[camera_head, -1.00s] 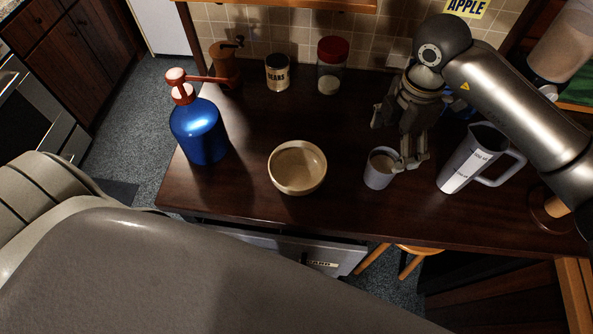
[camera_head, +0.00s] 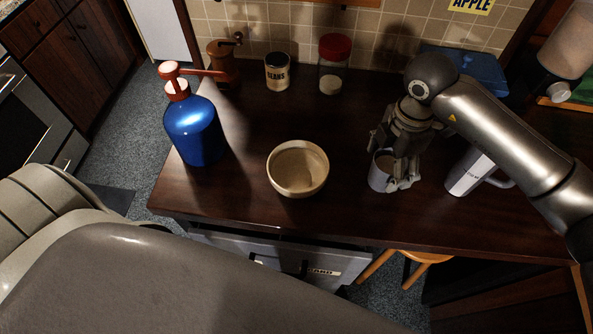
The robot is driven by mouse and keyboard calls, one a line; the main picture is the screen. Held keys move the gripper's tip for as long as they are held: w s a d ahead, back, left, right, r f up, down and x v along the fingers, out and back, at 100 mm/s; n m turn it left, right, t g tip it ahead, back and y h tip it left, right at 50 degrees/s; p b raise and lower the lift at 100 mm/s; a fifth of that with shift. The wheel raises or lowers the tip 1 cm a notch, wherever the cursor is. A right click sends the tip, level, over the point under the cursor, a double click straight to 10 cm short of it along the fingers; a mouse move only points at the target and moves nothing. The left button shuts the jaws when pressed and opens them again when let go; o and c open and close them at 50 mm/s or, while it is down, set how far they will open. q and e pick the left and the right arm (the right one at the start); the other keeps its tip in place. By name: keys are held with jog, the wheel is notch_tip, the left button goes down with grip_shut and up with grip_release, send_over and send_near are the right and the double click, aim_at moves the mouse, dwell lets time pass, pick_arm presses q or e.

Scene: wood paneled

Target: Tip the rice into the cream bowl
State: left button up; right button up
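The cream bowl (camera_head: 298,188) stands upright near the middle of the counter, and it looks empty. A small grey-lilac cup (camera_head: 378,181) stands upright to its right. My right gripper (camera_head: 396,165) is down at the cup, its fingers around the cup's right side and covering much of it. I cannot tell whether the fingers have closed on the cup or are only beside it. The cup's inside is mostly hidden, so no rice can be made out. My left gripper is out of view.
A blue pump bottle (camera_head: 195,133) stands at the left edge. A grinder (camera_head: 222,65), a beans tin (camera_head: 278,73) and a red-lidded jar (camera_head: 332,65) line the back. A jug (camera_head: 464,174) stands right of the cup. A drawer (camera_head: 290,262) below is open.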

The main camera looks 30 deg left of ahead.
jog(key=c, duration=0.9)
notch_tip(320, 180, up, 5)
jog(key=p, duration=0.2)
jog(key=shift+p, duration=0.35)
